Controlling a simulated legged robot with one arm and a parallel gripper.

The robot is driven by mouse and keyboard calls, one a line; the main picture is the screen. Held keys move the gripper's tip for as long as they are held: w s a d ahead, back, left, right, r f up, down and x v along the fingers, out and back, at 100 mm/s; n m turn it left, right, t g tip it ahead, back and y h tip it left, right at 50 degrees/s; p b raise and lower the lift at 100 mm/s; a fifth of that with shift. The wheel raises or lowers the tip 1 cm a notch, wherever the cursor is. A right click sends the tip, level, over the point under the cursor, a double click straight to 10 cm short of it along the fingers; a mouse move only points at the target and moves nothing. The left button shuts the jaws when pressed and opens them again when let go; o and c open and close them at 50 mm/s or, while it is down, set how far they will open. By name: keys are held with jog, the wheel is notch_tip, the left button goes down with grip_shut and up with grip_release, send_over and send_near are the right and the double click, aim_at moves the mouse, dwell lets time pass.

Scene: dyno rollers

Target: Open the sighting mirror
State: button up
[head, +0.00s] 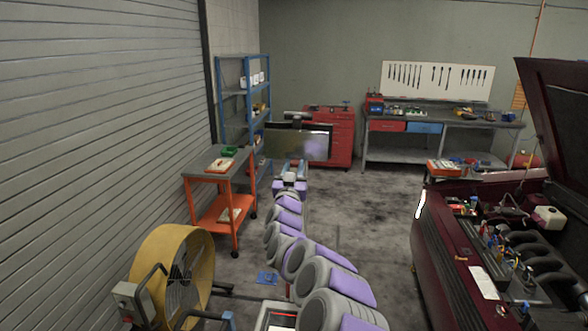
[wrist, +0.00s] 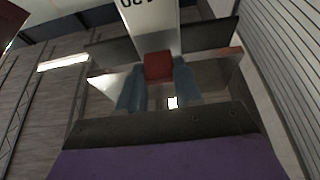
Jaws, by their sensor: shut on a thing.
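The sighting mirror (head: 312,146) is a dark-framed rectangular panel with a shiny face, upright at the far end of my arm in the head view. My gripper (head: 291,172) is just below it, small and partly hidden by my arm. In the wrist view, the blue-grey fingers of my gripper (wrist: 158,80) are on both sides of a red block (wrist: 158,66) and shut on it. The red block is at the end of a white post (wrist: 152,25) with upside-down black digits. Dark panels (wrist: 210,34) extend to both sides behind the block. I cannot tell how far the mirror is opened.
An orange cart (head: 219,176) and blue shelf (head: 232,92) stand left of the mirror. A yellow fan (head: 172,262) is at the front left. A dark red car (head: 440,250) with raised hood is on the right. Floor between arm and car is clear.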

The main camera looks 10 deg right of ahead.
grip_shut()
jog(key=p, duration=0.1)
jog(key=s+r+g+p, duration=0.1)
jog(key=p, duration=0.1)
jog(key=shift+a+r, duration=0.2)
jog(key=shift+r, duration=0.1)
jog(key=s+a+r+p, duration=0.1)
jog(key=s+r+p, duration=0.2)
jog(key=r+p, duration=0.2)
jog(key=s+a+r+g+p, duration=0.1)
jog(key=s+r+p, duration=0.2)
jog(key=r+p, duration=0.2)
jog(key=shift+r+y, duration=0.25)
jog(key=shift+y, duration=0.15)
jog(key=shift+g, duration=0.3)
